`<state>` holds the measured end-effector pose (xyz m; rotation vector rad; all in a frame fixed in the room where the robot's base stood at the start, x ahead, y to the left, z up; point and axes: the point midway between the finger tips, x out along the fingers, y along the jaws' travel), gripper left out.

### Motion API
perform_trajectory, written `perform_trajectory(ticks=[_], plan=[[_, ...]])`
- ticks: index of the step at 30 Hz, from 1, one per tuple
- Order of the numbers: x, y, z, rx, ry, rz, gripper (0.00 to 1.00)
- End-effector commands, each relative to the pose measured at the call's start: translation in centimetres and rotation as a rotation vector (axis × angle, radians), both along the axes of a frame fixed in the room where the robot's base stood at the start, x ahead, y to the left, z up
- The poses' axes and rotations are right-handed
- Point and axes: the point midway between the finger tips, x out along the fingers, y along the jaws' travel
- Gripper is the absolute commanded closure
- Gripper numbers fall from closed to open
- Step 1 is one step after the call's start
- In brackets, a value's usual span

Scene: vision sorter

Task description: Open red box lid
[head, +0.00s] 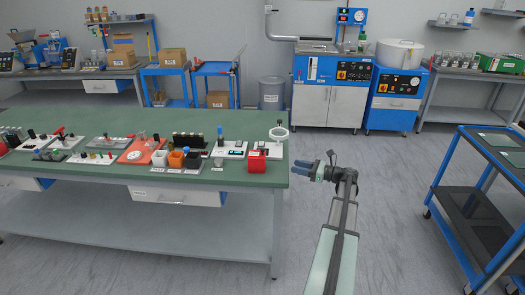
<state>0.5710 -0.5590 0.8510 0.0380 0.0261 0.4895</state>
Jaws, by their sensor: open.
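A small red box (257,161) stands on the green bench top near its right front edge, in the head view. The state of its lid is too small to tell. My gripper (299,169) is open and empty, just right of the bench's right edge, pointing left toward the red box. It is apart from the box, with a short gap between them.
The green bench (100,178) carries several items left of the red box: an orange tray (139,151), small bins and white plates. A blue cart (480,200) stands at right. The floor between is clear.

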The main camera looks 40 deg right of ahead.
Motion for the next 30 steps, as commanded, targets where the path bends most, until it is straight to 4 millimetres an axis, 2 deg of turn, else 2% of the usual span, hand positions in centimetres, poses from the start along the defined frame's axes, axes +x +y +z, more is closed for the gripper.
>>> perform_trajectory(ticks=[1, 3, 9, 17, 30], plan=[[0.6, 0.3, 1.5, -0.01, -0.009, 0.008, 0.57], [1.2, 0.7, 3.0, -0.018, -0.019, 0.018, 0.57], [2.2, 1.4, 5.1, -0.029, -0.034, 0.034, 0.57], [4.3, 2.7, 5.2, -0.03, -0.035, 0.037, 0.57], [10.9, 6.4, 5.2, -0.029, -0.035, 0.036, 0.57]])
